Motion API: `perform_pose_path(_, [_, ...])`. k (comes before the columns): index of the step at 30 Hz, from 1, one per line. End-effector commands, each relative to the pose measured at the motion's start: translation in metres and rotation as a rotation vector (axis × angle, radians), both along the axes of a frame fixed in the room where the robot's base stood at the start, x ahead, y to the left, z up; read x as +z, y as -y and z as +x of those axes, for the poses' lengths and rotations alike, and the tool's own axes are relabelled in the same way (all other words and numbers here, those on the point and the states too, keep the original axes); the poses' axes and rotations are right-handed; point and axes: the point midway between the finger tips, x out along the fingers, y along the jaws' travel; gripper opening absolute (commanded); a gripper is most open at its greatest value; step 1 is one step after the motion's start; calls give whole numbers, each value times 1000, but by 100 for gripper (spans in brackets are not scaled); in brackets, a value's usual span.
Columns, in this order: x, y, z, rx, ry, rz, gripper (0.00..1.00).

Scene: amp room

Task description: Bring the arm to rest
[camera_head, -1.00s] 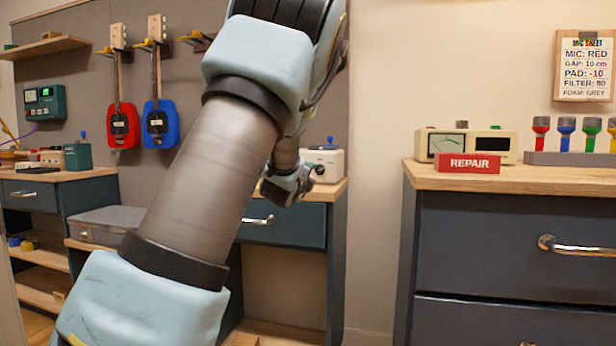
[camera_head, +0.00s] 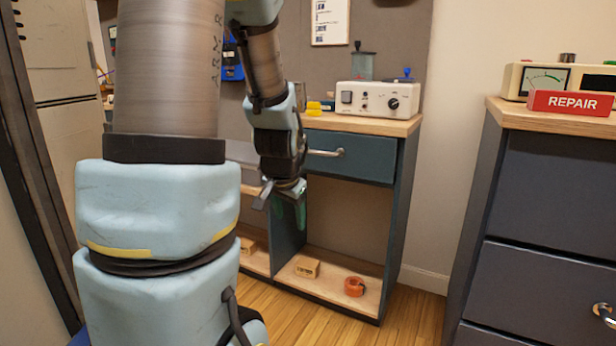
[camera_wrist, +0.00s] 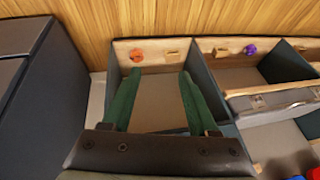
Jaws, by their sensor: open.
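My arm stands at the left of the head view, bent over with its forearm hanging down. My gripper (camera_head: 284,196) hangs in front of the teal workbench (camera_head: 350,155), below the level of its top and left of its drawer handle. In the wrist view my gripper (camera_wrist: 156,82) shows two green fingers spread apart with nothing between them. Beyond them is the open shelf bay of the bench. My own arm hides part of the bench and the wall board behind.
An orange roll (camera_head: 355,287) and a wooden block (camera_head: 307,267) lie on the bench's low shelf. A white device (camera_head: 375,101) stands on top. A dark drawer cabinet (camera_head: 545,200) with a red REPAIR sign (camera_head: 572,103) stands right. Wooden floor between them is clear.

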Motion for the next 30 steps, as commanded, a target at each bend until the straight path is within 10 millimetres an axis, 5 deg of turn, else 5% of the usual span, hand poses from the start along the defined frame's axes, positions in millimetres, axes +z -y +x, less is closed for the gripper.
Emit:
perform_pose_path(9, [-21,-29,-121,452,-335,-112,60])
perform_pose_path(20, [54,-27,-117,442,-329,-110,60])
perform_pose_path(30, [157,-27,-117,441,-328,-110,60])
